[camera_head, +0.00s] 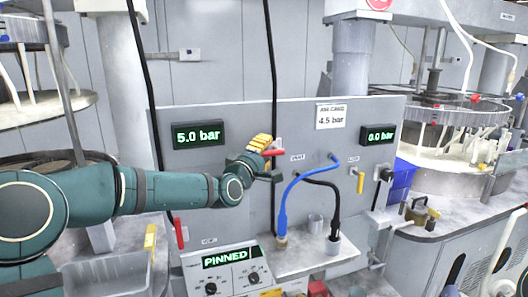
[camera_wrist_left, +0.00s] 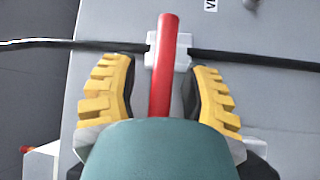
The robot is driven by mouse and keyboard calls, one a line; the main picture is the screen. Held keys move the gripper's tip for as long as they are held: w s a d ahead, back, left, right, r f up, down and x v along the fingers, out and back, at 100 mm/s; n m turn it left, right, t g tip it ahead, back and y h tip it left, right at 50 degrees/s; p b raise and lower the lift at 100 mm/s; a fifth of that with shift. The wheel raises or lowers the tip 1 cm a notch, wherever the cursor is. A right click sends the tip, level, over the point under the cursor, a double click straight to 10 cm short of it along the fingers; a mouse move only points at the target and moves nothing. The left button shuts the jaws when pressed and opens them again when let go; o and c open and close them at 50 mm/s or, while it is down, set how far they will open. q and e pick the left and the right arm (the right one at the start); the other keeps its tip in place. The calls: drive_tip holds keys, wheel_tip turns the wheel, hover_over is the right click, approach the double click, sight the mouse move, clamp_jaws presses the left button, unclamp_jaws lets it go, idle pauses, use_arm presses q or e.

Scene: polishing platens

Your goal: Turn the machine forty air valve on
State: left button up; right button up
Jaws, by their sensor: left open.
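A red lever handle (camera_head: 273,152) sits on the upright panel (camera_head: 240,112), just left of a small label. In the left wrist view the red lever (camera_wrist_left: 163,65) stands upright in front of a white block (camera_wrist_left: 182,52) on a black line. My left gripper (camera_head: 262,148) is at this lever. In the wrist view its yellow-padded fingers (camera_wrist_left: 158,95) are apart, one on each side of the lever, with gaps visible. A left display (camera_head: 198,134) reads 5.0 bar; a right display (camera_head: 379,134) reads 0.0 bar. My right gripper is not in view.
Another red handle (camera_head: 179,232) is lower left, and a yellow handle (camera_head: 360,180) is to the right. A blue hose (camera_head: 290,190) and a black hose (camera_head: 335,195) hang beside the gripper. Below, a control box (camera_head: 228,270) shows PINNED. A grey bin (camera_head: 105,275) stands lower left.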

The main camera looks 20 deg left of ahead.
use_arm(q)
drive_tip(key=shift+o, duration=0.2)
clamp_jaws()
drive_tip(key=shift+f, duration=0.1)
drive_tip(key=shift+w+g, duration=0.1)
drive_tip(key=shift+g, duration=0.2)
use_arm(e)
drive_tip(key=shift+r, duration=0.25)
